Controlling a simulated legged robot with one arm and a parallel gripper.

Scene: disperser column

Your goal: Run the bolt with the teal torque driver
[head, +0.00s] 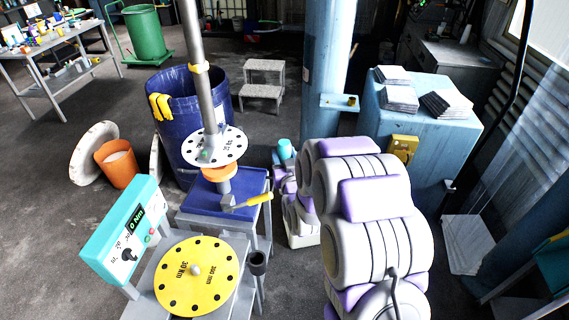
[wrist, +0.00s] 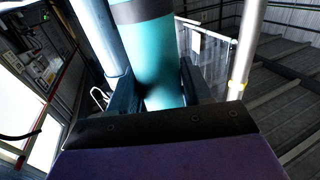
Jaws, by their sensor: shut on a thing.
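The teal torque driver (wrist: 155,60) stands between the fingers of my gripper (wrist: 188,88) in the wrist view, with a dark grey band higher up. In the head view its teal top (head: 285,148) shows above my gripper, which is partly hidden behind my large grey and purple arm. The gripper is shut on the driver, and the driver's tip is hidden. A small brass-coloured piece (head: 351,100), possibly the bolt, sits on a bracket (head: 338,101) on the blue column, up and right of the gripper. The driver is apart from it.
A metal shaft with a white holed disc (head: 211,147) rises left of my gripper, over a blue tray (head: 200,200) with a yellow-handled tool (head: 254,200). A yellow disc (head: 185,275) and teal display panel (head: 127,232) are nearer. A blue cabinet (head: 425,125) stands right.

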